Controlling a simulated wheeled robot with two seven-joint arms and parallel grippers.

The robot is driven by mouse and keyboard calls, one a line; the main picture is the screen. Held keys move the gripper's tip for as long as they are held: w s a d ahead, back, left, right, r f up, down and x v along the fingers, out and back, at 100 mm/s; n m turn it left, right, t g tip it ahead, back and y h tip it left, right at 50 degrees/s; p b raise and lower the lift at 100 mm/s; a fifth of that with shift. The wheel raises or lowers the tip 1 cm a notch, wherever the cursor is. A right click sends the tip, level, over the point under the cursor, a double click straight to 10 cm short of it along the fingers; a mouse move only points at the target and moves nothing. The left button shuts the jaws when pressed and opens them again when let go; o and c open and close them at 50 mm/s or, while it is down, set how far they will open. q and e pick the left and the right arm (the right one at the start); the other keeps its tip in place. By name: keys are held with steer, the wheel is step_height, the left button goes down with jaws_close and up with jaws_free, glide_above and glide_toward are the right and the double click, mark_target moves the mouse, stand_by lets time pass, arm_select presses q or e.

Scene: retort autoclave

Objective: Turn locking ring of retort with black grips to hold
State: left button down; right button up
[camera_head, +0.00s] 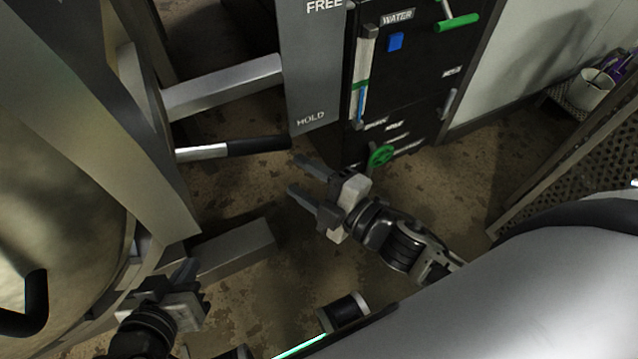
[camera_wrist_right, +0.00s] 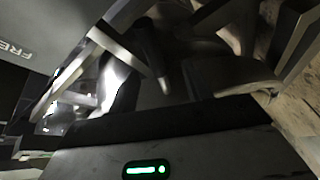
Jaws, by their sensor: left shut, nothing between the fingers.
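The retort (camera_head: 60,225) with its big metal locking ring (camera_head: 150,130) fills the left of the head view. A metal handle with a black grip (camera_head: 260,145) sticks out rightward from the ring, its end close to the lower edge of the grey plate (camera_head: 312,75) marked FREE at the top and HOLD at the bottom. A second black grip (camera_head: 36,300) shows at the lower left. My right gripper (camera_head: 297,175) is open and empty, just below and right of the first grip's end, apart from it in the picture. My left gripper (camera_head: 188,270) is shut and empty beside the retort's lower part.
A black control panel (camera_head: 410,90) with a blue button, a green lever (camera_head: 458,22) and a green valve wheel (camera_head: 380,155) stands behind my right gripper. A perforated metal rack (camera_head: 575,165) stands at the right. Bare floor lies between. The right wrist view is dark and cluttered.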

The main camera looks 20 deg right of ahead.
steer(key=shift+v, duration=1.6)
steer(key=shift+r, duration=0.1)
